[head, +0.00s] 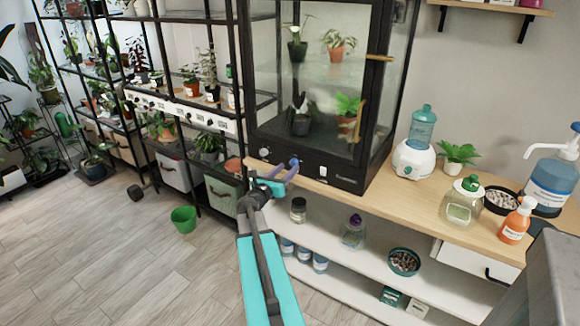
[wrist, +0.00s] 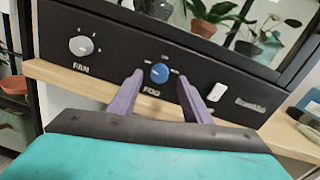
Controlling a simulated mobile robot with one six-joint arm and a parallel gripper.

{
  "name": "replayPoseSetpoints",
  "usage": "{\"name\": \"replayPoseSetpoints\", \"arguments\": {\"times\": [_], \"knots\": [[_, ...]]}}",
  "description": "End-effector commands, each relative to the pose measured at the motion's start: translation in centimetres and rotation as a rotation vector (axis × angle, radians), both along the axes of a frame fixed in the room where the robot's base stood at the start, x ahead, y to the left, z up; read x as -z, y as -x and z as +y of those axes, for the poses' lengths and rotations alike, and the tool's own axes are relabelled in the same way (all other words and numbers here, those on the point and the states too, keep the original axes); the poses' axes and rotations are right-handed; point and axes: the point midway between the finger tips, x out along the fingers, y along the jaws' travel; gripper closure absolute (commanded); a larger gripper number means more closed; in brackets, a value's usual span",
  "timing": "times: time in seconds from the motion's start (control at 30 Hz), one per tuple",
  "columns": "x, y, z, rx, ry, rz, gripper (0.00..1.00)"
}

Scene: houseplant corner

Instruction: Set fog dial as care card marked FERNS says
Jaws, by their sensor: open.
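The fog dial (wrist: 159,73) is a small blue knob above the word FOG on the black front panel of a glass plant cabinet (head: 310,168). Small marks surround it, too small to read surely, and I cannot tell its setting. In the head view the fog dial (head: 294,162) is just beyond my fingertips. My gripper (wrist: 160,77) is open, with one purple finger on each side of the dial; it also shows in the head view (head: 282,173). Whether a finger touches the dial, I cannot tell. I cannot make out a card marked FERNS.
A grey FAN dial (wrist: 81,46) is left of the fog dial and a white switch (wrist: 216,92) right of it. A wooden shelf edge (wrist: 85,87) runs below the panel. A white humidifier (head: 412,160) and bottles stand to the right. A green bucket (head: 184,219) is on the floor.

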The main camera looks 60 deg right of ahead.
Motion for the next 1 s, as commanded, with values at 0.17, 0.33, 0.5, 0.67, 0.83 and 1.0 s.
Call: {"name": "replayPoseSetpoints", "arguments": {"times": [0.17, 0.33, 0.5, 0.67, 0.83, 1.0], "knots": [[0.0, -0.1, -2.1, 0.001, 0.000, -0.001, 0.56], [0.0, -0.1, -3.1, 0.001, 0.000, -0.001, 0.56], [0.0, -0.1, -3.5, 0.000, 0.000, -0.001, 0.56], [0.0, -0.1, -3.5, 0.000, 0.000, -0.001, 0.56], [0.0, -0.1, -3.5, 0.000, 0.000, -0.001, 0.69], [0.0, -0.1, -3.5, 0.000, 0.000, -0.001, 0.97]]}}
